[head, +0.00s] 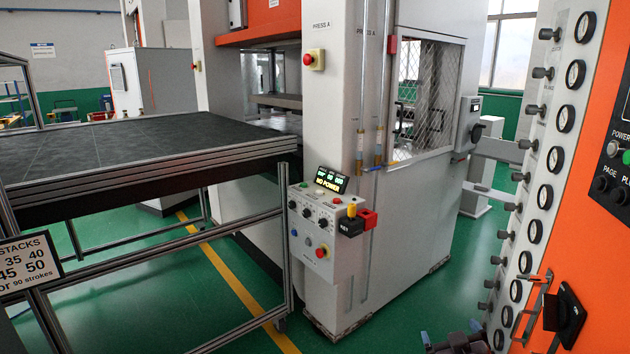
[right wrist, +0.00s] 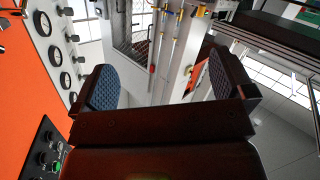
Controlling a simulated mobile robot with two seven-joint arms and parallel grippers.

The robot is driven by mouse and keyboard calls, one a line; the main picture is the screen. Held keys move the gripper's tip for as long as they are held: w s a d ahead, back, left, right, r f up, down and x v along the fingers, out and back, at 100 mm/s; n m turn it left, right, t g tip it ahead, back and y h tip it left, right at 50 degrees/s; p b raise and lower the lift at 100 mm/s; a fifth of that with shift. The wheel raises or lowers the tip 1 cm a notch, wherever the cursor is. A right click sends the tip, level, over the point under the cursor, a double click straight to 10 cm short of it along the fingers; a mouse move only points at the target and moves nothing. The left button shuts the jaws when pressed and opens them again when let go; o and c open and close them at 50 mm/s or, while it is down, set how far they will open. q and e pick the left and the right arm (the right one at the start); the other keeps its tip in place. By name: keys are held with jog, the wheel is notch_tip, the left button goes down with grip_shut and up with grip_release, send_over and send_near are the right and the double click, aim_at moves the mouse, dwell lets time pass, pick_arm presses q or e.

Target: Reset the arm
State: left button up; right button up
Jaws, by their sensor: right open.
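My right gripper (head: 451,333) shows at the bottom edge of the head view, low over the green floor, with its blue-tipped fingers apart. In the right wrist view the two textured finger pads of the right gripper (right wrist: 161,84) stand wide apart with nothing between them. My left gripper is in neither view. The grey press marked PRESS A (head: 400,230) stands ahead. Its control box (head: 315,222) has a small display that reads NO POWER, and a red and black part sits at the box's right side.
An orange and grey cabinet (head: 590,170) with a column of gauges rises close at the right, beside my right gripper. A dark-topped table (head: 130,150) with an aluminium frame stands at the left, carrying a number sign (head: 30,260). Green floor (head: 440,285) is open between press and cabinet.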

jog(key=s+f+g, duration=0.1)
jog(key=s+f, duration=0.4)
jog(key=s, duration=0.4)
jog(key=s+f+m+g+y, duration=0.1)
jog(key=s+f, duration=0.4)
jog(key=s, duration=0.3)
jog(key=s+a+f+g, duration=0.1)
jog(key=s+f+g, duration=0.1)
jog(key=s+f, duration=0.3)
jog(key=s, duration=0.4)
jog(key=shift+s+m, duration=0.3)
jog(key=shift+s, duration=0.05)
